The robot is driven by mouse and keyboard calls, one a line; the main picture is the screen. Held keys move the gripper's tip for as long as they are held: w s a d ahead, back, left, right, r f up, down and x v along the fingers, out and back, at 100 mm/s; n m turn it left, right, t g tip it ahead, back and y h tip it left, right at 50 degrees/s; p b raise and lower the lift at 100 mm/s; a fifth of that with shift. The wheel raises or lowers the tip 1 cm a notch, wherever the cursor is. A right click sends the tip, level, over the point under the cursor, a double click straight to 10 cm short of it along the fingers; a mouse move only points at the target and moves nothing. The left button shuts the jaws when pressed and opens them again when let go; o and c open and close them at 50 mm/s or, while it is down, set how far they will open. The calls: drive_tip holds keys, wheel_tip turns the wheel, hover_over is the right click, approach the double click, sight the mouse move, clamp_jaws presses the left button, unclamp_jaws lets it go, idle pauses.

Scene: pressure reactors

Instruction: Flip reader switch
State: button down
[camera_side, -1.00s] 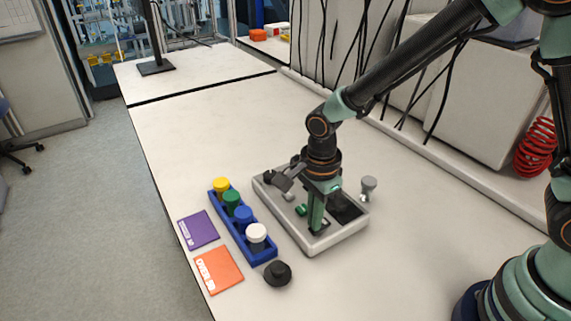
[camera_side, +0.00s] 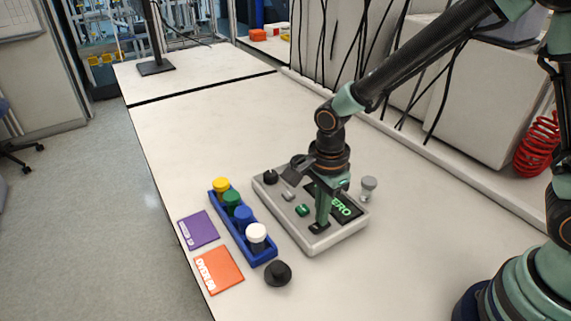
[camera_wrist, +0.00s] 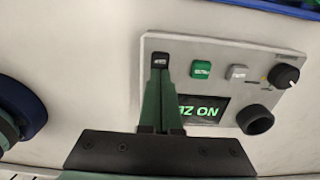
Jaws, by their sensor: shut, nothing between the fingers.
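The reader (camera_side: 285,218) is a light grey box on the white table. Its dark display (camera_side: 344,206) is lit with green letters, partly hidden by my gripper. The display also shows in the wrist view (camera_wrist: 210,112), where my fingers cover part of its text. A small black switch (camera_side: 319,228) sits at the reader's near edge. It shows in the wrist view (camera_wrist: 160,58) just beyond my fingertips. My gripper (camera_side: 322,221) is shut and empty, pointing down at the switch. I cannot tell whether the tips touch it.
The reader also carries a green button (camera_side: 302,210), a grey button (camera_side: 288,196) and a black knob (camera_side: 270,177). A blue rack (camera_side: 264,256) with several capped vials stands left of it. Purple (camera_side: 199,229) and orange (camera_side: 218,270) cards and a black cap (camera_side: 278,273) lie nearby.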

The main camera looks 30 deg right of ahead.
sight(316, 227)
wheel_tip(316, 227, up, 14)
idle(0.5)
drive_tip(key=shift+f, duration=0.1)
drive_tip(key=shift+a, duration=0.7)
wheel_tip(316, 227, down, 14)
drive_tip(key=shift+f, duration=0.1)
idle(0.5)
